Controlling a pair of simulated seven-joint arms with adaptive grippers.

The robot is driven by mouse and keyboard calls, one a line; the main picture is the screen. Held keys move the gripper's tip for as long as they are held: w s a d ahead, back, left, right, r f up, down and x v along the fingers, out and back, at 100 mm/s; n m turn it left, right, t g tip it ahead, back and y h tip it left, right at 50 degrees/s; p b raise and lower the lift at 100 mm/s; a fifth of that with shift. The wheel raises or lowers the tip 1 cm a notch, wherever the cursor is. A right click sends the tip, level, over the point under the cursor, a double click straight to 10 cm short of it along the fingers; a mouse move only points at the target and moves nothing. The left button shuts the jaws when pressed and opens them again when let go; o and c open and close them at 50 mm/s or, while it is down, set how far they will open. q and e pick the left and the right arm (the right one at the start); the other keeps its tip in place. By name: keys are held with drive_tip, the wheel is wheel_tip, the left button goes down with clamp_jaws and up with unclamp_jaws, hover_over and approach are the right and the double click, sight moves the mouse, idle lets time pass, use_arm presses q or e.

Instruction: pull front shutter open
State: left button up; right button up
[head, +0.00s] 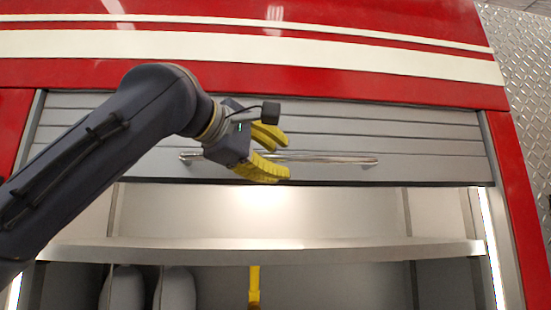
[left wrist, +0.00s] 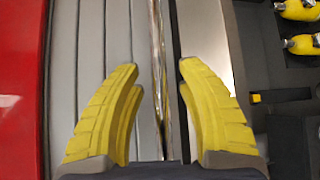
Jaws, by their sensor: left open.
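The front shutter (head: 420,136) is a grey slatted roll-up panel in the upper part of the red truck body's opening. Its lower edge is raised, with open compartment below it. A chrome bar handle (head: 335,158) runs across its lowest slat. My left gripper (head: 287,156) is at the handle with its yellow fingers open. In the left wrist view the shutter slats (left wrist: 90,60) are left of the handle bar (left wrist: 157,50), which runs between the two open fingertips (left wrist: 158,75). The fingers stand apart from the bar. My right gripper is not in view.
Below the shutter, the lit compartment has a metal shelf (head: 350,251). Two grey rounded objects (head: 177,288) and a yellow item (head: 254,287) show under the shelf. In the left wrist view, yellow cylinders (left wrist: 300,44) show at the right.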

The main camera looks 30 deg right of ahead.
use_arm(q)
drive_tip(key=shift+a, duration=0.1)
drive_tip(key=v, duration=1.1)
drive_tip(key=shift+s+a, duration=0.2)
drive_tip(key=shift+a, duration=0.15)
drive_tip(key=shift+r, duration=0.15)
